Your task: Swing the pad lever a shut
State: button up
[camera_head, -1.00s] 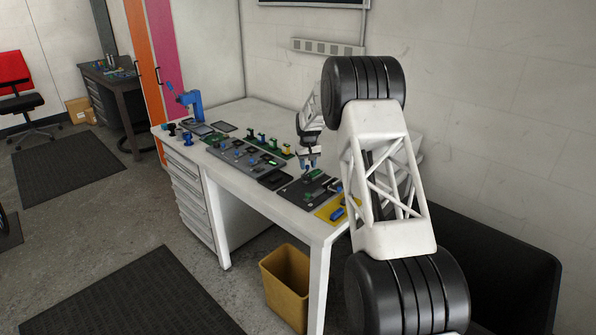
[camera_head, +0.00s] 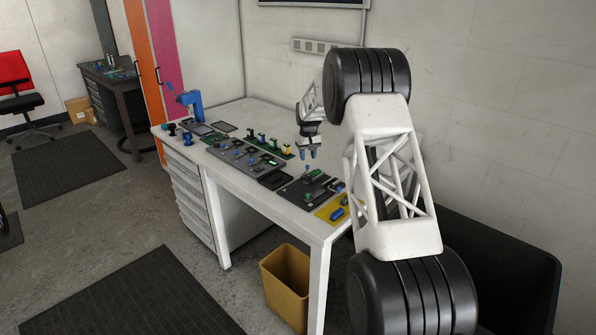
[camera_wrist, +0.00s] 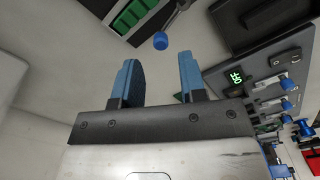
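A lever with a blue knob stands on a dark plate (camera_head: 290,196) at the near part of the bench. The lever's knob shows in the wrist view (camera_wrist: 160,41), on a thin metal rod beside a green ribbed block (camera_wrist: 135,14). I take this for the pad lever, but no label is readable. The knob also shows in the head view (camera_head: 307,168). My gripper (camera_head: 308,154) is just above and apart from it. In the wrist view my gripper (camera_wrist: 160,75) is open, with its blue fingers apart and nothing between them.
A grey panel (camera_head: 235,153) with several blue-knobbed levers and a green-lit display lies to the left along the bench. A yellow mat (camera_head: 325,213) with blue parts is at the near right. A blue press (camera_head: 190,102) stands at the far end.

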jog(key=shift+r, duration=0.1)
jog(key=shift+r, duration=1.4)
